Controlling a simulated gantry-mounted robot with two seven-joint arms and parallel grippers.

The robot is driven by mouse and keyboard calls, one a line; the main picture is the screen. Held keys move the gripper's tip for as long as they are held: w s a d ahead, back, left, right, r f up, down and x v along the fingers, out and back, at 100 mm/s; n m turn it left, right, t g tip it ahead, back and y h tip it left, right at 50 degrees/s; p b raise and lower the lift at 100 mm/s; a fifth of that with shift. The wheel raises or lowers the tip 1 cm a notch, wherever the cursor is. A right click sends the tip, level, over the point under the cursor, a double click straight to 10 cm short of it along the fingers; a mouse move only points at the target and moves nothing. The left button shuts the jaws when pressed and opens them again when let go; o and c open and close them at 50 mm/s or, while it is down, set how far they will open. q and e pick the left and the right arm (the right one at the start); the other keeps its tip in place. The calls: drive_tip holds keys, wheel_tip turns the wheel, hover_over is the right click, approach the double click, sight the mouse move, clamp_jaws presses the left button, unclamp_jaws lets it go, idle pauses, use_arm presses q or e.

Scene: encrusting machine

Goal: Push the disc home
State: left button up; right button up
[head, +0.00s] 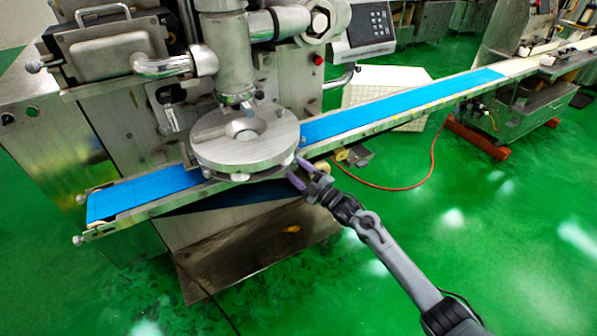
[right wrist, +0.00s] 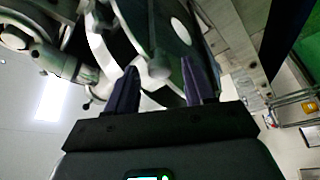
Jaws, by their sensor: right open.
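The round grey metal disc (head: 222,148) with a hollow centre sits under the machine's vertical column, over the blue conveyor belt. My right gripper (head: 298,171) is at the disc's lower right edge, its purple fingers spread apart. In the right wrist view the two dark fingers of my right gripper (right wrist: 162,82) are open. A small rounded knob (right wrist: 160,68) shows between them, in front of a large round metal part that may be the disc. I cannot tell whether a finger touches it. My left gripper is not in view.
The blue belt (head: 400,103) runs from lower left to upper right beneath the disc. The machine's column (head: 227,60) stands above the disc's centre. A control panel (head: 371,25) is at the back. A red hose (head: 432,165) lies on the open green floor at right.

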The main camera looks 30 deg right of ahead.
drive_tip(key=shift+s, duration=0.1)
drive_tip(key=shift+s+d, duration=0.1)
drive_tip(key=shift+s, duration=0.2)
drive_tip(key=p+v, duration=0.2)
drive_tip(key=v, duration=0.8)
drive_tip(key=shift+p, duration=0.4)
drive_tip(key=shift+f, duration=0.1)
